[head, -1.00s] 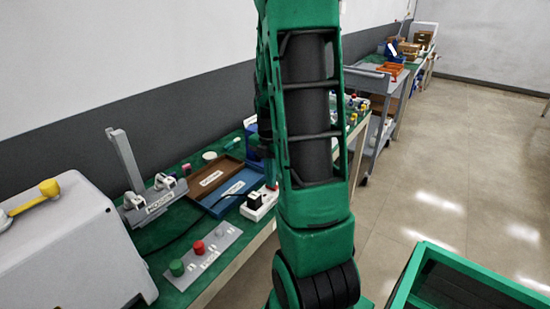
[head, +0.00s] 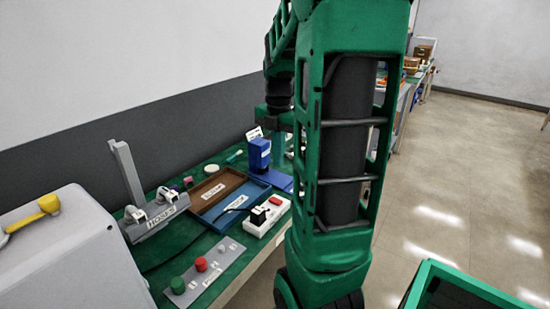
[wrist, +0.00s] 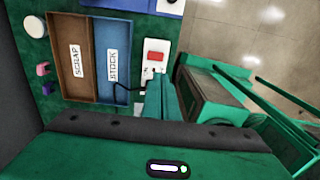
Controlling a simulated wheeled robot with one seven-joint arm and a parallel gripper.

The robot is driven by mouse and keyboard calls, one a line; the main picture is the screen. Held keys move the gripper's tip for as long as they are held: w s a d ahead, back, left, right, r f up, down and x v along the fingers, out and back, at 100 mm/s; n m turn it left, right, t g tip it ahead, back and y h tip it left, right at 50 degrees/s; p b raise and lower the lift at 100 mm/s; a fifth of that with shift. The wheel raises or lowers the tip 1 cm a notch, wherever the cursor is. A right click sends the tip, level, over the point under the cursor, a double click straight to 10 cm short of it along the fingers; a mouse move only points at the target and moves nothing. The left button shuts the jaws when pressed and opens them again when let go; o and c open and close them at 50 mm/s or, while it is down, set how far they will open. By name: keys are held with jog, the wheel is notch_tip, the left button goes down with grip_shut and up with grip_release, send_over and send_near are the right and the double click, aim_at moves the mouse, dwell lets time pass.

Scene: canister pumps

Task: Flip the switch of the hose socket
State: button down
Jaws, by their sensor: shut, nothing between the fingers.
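The hose socket is a white power strip (head: 262,228) on the green bench, beside the blue tray. Its red rocker switch (head: 276,200) is at the far end, and a black plug (head: 258,215) with a dark cable sits at the near end. In the wrist view the white strip (wrist: 148,46) and red switch (wrist: 155,56) lie just beyond my fingertips, whose green fingers cover the strip's lower part. My gripper (wrist: 158,80) is shut and empty, apart from the switch. In the head view my arm hides part of the gripper.
A dark blue block (head: 259,154) stands behind. A grey panel (head: 205,272) with red and green knobs lies in front. A grey hose stand (head: 158,215) and large grey case (head: 65,260) are left.

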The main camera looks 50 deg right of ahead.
jog(key=s+a+f+m, duration=0.2)
jog(key=s+a+m, duration=1.2)
jog(key=m, duration=1.1)
jog(key=shift+s+a+f, duration=0.2)
jog(key=shift+a+f, duration=0.1)
jog(key=shift+a, duration=0.45)
